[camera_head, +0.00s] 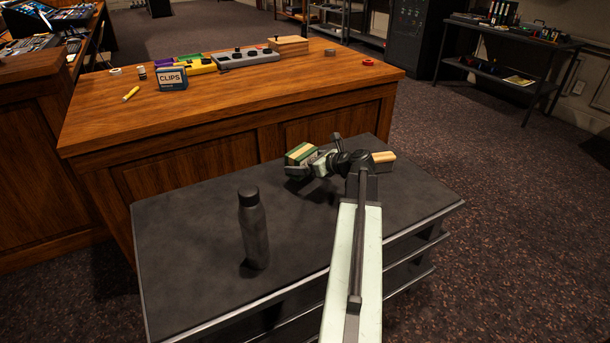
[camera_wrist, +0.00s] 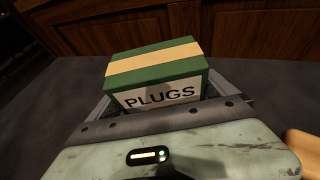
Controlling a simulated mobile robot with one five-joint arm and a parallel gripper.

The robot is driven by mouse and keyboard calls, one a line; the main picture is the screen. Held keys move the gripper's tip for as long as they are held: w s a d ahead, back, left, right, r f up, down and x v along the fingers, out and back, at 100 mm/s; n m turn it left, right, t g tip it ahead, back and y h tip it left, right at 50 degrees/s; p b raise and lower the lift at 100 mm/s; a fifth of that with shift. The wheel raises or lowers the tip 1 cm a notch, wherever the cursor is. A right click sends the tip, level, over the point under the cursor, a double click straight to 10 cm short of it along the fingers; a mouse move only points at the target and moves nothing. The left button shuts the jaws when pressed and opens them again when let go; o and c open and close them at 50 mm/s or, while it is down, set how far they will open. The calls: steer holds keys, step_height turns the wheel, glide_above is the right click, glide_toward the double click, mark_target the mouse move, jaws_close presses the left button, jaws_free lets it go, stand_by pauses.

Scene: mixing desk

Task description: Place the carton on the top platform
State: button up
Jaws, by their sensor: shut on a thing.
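The carton is a green box with a cream stripe and the word PLUGS, seen in the wrist view (camera_wrist: 155,70) and in the head view (camera_head: 299,153). My gripper (camera_head: 312,162) is shut on it, with jaws along its left and right sides in the wrist view. The carton is over the far part of the dark top platform (camera_head: 190,235) of a tiered stand. A dark shadow lies below it, and the exact gap to the surface is hard to tell. My gripper hides part of the carton.
A grey bottle (camera_head: 253,230) stands upright on the platform, left of my arm. A wooden desk (camera_head: 250,100) stands behind, bearing a CLIPS box (camera_head: 171,79), a grey device (camera_head: 246,58) and a wooden box (camera_head: 288,45). The platform between bottle and carton is clear.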

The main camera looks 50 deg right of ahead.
steer(key=shift+s+d, duration=0.4)
steer(key=shift+d, duration=0.25)
step_height(320, 180, down, 4)
steer(key=b, duration=0.4)
steer(key=shift+r, duration=0.2)
steer(key=shift+f, duration=0.15)
steer(key=o, duration=1.5)
